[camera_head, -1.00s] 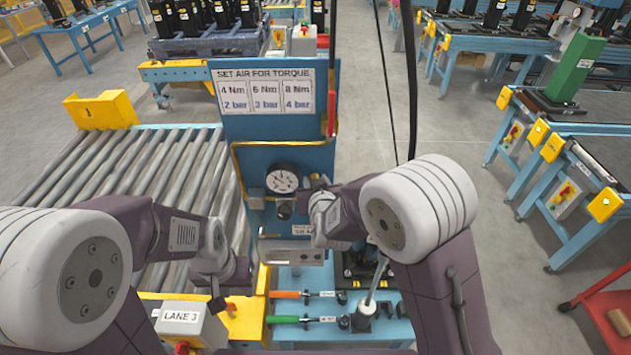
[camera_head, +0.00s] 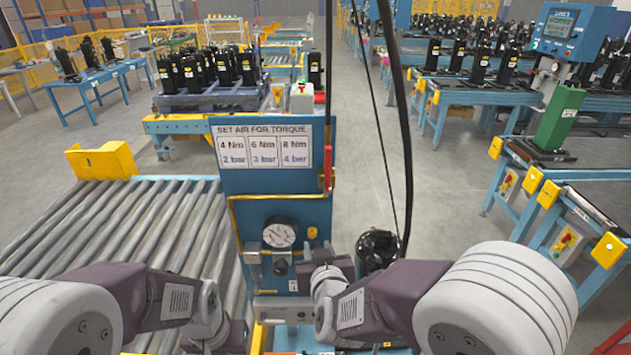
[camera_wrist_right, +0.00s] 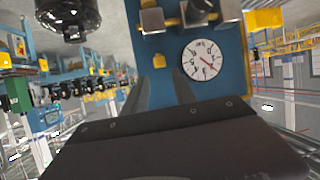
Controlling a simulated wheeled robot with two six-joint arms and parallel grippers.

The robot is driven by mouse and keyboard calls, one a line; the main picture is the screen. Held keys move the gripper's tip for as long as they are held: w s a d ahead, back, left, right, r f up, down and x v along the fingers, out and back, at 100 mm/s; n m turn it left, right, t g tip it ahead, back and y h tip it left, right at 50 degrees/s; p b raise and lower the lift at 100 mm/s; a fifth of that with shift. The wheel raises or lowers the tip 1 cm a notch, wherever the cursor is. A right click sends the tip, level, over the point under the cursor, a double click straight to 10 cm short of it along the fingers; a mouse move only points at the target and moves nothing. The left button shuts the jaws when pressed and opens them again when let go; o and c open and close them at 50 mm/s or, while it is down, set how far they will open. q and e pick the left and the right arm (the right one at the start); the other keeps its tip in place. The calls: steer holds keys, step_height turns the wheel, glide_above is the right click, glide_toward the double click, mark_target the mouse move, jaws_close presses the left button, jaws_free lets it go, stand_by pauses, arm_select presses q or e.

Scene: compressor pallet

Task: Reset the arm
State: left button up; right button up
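My right arm comes in from the right in the head view. Its wrist and gripper (camera_head: 325,262) are in front of the lower part of the blue panel (camera_head: 228,188), just below the gauge (camera_head: 279,235). In the right wrist view, two grey fingers (camera_wrist_right: 161,88) stand apart with blue panel showing between them and nothing held. The gauge also shows there (camera_wrist_right: 201,60), ahead of the fingers. My left arm comes in from the left over the rollers. Its wrist end (camera_head: 228,335) is low in the head view, and its fingers cannot be made out.
A torque sign (camera_head: 262,146) is on the panel. A roller conveyor (camera_head: 95,220) lies at left. A black compressor (camera_head: 377,245) is just right of the panel, near hanging black cables (camera_head: 405,130). Blue benches (camera_head: 550,172) stand at right. Grey floor between is open.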

steer(key=s+d+f+g, duration=0.5)
steer(key=d+f, duration=0.1)
steer(key=f, duration=0.3)
steer(key=s+d+f+m+g, duration=0.1)
steer(key=s+d+f+g, duration=0.1)
steer(key=s+d, duration=0.3)
steer(key=s+d+f+m+g+h+b, duration=0.1)
steer(key=s+d+f+g, duration=0.1)
steer(key=s+d+g, duration=0.3)
steer(key=s, duration=0.3)
steer(key=shift+d+f+h, duration=0.3)
steer(key=shift+d+f, duration=0.1)
